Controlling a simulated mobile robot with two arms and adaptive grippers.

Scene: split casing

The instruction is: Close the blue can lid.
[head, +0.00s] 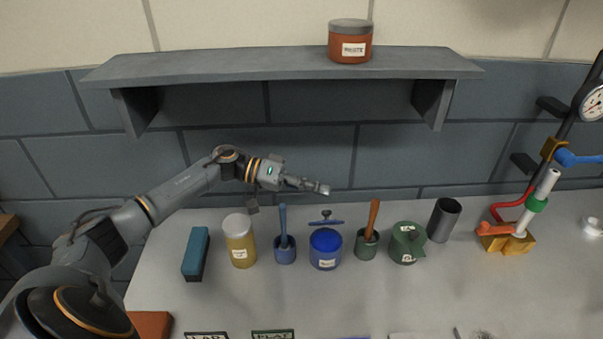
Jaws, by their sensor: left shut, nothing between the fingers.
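The blue can (326,262) stands on the counter in the head view, with a pale label on its front. Its blue lid (326,222) shows as a narrow bar with a small knob, at the back of the can and apart from the rim in the picture; how it is joined to the can is too small to tell. The can's round top shows blue. My left gripper (322,188) is shut and empty, pointing right, above and behind the lid in the picture. My right gripper is not in view.
A blue pot with a stick (285,250) is left of the can, and a green pot with a brown handle (367,245) is right. A yellow jar (239,240), green can (407,243) and dark cup (443,220) stand further out. A shelf (270,67) overhangs behind.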

